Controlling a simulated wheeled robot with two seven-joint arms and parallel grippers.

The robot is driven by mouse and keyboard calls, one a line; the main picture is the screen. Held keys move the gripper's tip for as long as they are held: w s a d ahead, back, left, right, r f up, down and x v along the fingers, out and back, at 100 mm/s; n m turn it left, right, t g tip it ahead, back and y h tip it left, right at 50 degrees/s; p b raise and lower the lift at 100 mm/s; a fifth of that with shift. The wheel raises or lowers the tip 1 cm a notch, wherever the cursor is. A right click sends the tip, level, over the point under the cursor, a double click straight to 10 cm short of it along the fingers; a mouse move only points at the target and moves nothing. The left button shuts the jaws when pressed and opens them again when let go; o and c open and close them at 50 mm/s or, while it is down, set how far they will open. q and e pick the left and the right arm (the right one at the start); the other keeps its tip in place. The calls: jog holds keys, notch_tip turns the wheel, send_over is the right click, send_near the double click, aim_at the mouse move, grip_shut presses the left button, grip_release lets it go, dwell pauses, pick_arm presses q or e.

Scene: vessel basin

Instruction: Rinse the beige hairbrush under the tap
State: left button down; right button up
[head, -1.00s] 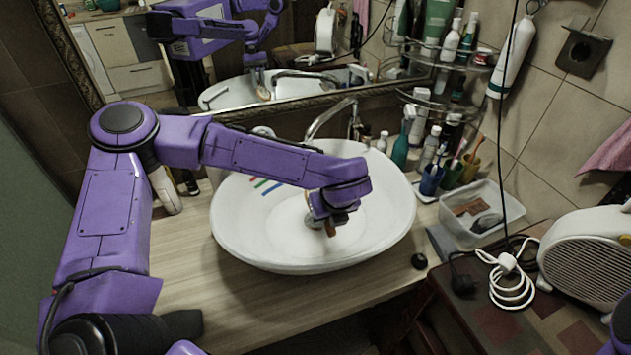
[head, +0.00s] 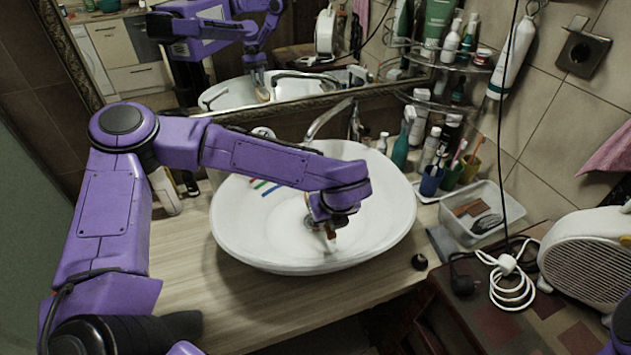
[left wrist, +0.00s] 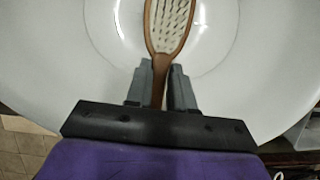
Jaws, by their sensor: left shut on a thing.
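My left gripper (head: 328,222) is over the white basin (head: 245,225), shut on the handle of the hairbrush (head: 331,238). In the left wrist view, the fingers (left wrist: 161,74) grip the brush's brown wooden handle from both sides. The hairbrush (left wrist: 169,24) has a brown rim and a pale beige pad with bristles facing that camera; its far end is cut off by the frame. In the head view, most of the brush is hidden behind the gripper. The curved metal tap (head: 325,118) stands behind the basin, beyond my gripper. I cannot make out running water. My right gripper is not in view.
Cups with toothbrushes (head: 431,181), a green bottle (head: 402,145) and a clear plastic box (head: 480,212) stand right of the basin. A fan heater (head: 590,260) and white cable (head: 512,280) lie farther right. The wooden counter (head: 200,290) is clear in front.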

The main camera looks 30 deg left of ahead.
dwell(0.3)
pick_arm(q)
jog(key=s+d+r+p, duration=0.2)
jog(key=s+r, duration=0.2)
jog(key=shift+s, duration=0.3)
jog(key=shift+d, duration=0.1)
